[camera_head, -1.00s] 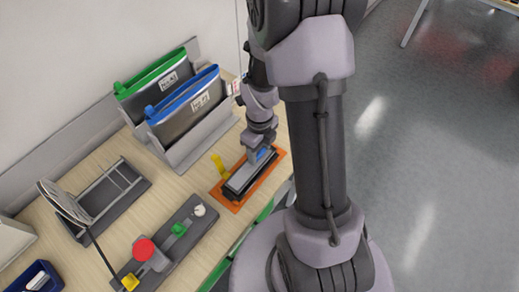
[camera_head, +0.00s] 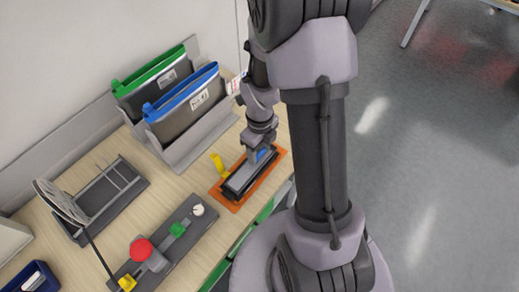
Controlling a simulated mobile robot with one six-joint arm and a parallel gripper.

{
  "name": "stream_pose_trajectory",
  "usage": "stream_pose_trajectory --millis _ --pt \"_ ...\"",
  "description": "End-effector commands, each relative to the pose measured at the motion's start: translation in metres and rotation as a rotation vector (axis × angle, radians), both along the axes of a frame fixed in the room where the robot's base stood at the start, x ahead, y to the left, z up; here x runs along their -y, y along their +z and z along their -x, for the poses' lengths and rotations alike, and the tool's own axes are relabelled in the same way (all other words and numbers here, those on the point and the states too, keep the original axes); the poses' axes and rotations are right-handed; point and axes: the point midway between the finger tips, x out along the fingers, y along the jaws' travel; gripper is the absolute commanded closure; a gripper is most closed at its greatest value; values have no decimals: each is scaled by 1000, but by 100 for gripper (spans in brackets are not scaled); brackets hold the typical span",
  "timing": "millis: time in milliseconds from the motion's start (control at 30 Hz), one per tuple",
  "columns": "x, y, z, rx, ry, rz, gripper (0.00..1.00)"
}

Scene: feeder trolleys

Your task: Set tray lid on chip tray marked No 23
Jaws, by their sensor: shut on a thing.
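My gripper (camera_head: 259,155) is at the orange mat on the right part of the wooden bench, pointing down. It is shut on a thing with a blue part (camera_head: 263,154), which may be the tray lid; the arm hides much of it. Below it a dark tray with a grey top (camera_head: 238,180) lies on the orange mat (camera_head: 232,205). I cannot tell whether the held thing touches the tray. No number 23 can be read in this view.
A yellow upright piece (camera_head: 218,164) stands at the mat's left edge. Green (camera_head: 150,80) and blue (camera_head: 190,100) pouches stand in a grey holder behind. A dark fixture with a red knob (camera_head: 141,250) and a grey rack (camera_head: 103,200) are to the left.

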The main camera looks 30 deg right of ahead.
Motion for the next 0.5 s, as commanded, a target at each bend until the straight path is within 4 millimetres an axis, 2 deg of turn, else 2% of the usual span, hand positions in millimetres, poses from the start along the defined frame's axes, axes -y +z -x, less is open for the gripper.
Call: stream_pose_trajectory --millis 300,333,433,500 --pt "0 -4 0 0 0 0 86" --pt "0 -4 0 0 0 0 42" --pt "0 -4 0 0 0 0 23" --pt "0 -4 0 0 0 0 21"
